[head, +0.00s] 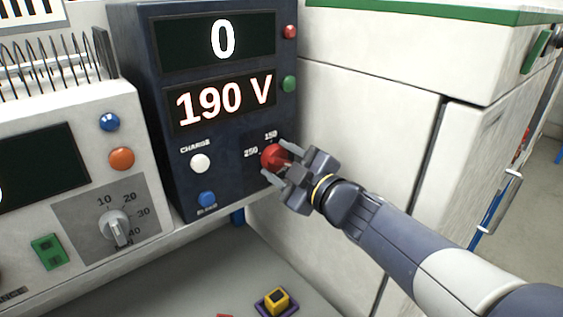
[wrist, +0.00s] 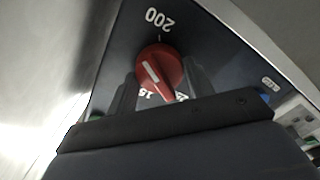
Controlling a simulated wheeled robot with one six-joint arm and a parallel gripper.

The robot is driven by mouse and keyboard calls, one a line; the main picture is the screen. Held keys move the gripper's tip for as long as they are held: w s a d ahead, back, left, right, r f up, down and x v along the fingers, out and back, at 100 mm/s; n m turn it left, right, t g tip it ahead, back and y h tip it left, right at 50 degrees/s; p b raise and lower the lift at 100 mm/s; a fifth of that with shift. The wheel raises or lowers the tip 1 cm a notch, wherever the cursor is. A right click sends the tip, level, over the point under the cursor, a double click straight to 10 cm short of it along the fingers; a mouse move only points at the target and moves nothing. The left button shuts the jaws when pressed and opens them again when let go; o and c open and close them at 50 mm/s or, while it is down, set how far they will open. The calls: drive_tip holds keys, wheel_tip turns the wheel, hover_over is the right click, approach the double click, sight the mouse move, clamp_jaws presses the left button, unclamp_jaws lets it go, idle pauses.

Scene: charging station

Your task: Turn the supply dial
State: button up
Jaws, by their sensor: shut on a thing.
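The supply dial is a red knob (head: 272,156) low on the right of the dark supply unit (head: 180,190). In the head view the marks 150 and 250 show beside it. The red knob also fills the middle of the wrist view (wrist: 159,66), with a white pointer line on it and the mark 200 near its edge. My gripper (head: 278,163) is shut on the knob, one finger on each side. It also shows in the wrist view (wrist: 160,88). The upper display (head: 222,41) reads 0 and the lower display (head: 223,101) reads 190 V.
A white charge button (head: 200,163) and a blue button (head: 206,199) sit left of the dial. A white unit (head: 80,150) with a grey dial (head: 114,228) stands at left. A white cabinet (head: 370,110) stands close on the right. A yellow and purple object (head: 276,301) lies below.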

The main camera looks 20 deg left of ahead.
drive_tip(key=c, duration=0.4)
drive_tip(key=shift+o, duration=0.2)
drive_tip(key=shift+m+p, duration=0.3)
drive_tip(key=shift+r+m+p, duration=0.15)
drive_tip(key=shift+m+p, duration=0.65)
drive_tip(key=shift+p, duration=0.1)
drive_tip(key=shift+m+p, duration=1.3)
drive_tip(key=shift+m, duration=0.5)
drive_tip(key=o, duration=1)
drive_tip(key=shift+c, duration=0.2)
